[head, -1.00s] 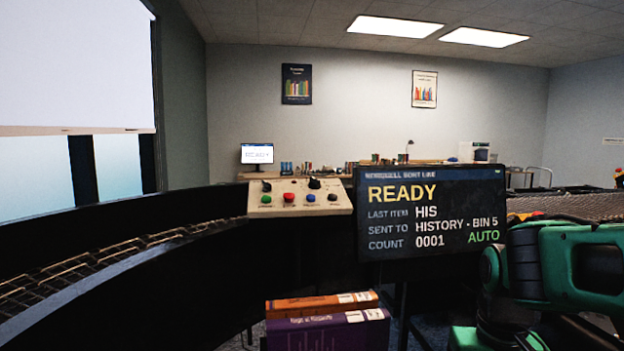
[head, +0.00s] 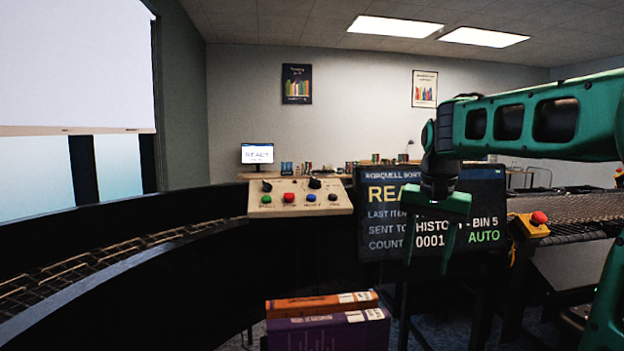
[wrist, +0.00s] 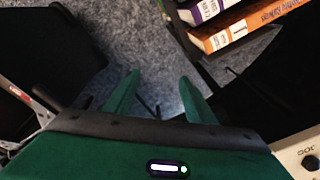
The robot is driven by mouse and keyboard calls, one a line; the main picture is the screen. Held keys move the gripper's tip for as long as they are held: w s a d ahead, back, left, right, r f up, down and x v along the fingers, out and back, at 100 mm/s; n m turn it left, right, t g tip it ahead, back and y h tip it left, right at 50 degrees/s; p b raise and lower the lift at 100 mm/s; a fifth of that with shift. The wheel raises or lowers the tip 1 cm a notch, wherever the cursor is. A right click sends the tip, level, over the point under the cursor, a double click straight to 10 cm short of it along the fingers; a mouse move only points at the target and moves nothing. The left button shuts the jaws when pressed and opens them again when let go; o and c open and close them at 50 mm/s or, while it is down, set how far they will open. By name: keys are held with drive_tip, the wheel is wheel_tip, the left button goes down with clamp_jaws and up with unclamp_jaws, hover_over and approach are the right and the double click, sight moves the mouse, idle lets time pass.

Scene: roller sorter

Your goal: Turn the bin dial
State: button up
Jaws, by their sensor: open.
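The beige control panel (head: 262,211) stands left of the status screen. It carries a larger black knob (head: 314,183) at top right and a smaller black knob (head: 266,186) at top left, above a row of coloured buttons. The labels are too small to tell which knob is the bin dial. My gripper (head: 428,254) hangs pointing down, open and empty, in front of the screen, right of the panel and apart from it. In the wrist view, the open fingers (wrist: 159,78) have only floor between them, and a panel corner with a black knob (wrist: 310,163) shows at lower right.
The status screen (head: 372,247) is partly covered by my gripper. Orange and purple books (head: 328,330) lie below the panel. A red stop button on a yellow box (head: 538,218) is at right, by a conveyor. A curved roller track (head: 110,262) runs along the left.

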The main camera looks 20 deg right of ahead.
drive_tip(key=w+r+m, duration=0.1)
drive_tip(key=w+r, duration=0.6)
drive_tip(key=w, duration=0.2)
drive_tip(key=m+t+h, duration=0.3)
drive_tip(key=m, duration=0.1)
approach(315, 178)
drive_tip(key=x, duration=0.8)
drive_tip(key=shift+s+f, duration=0.1)
drive_tip(key=shift+f, duration=0.15)
drive_tip(key=c, duration=1)
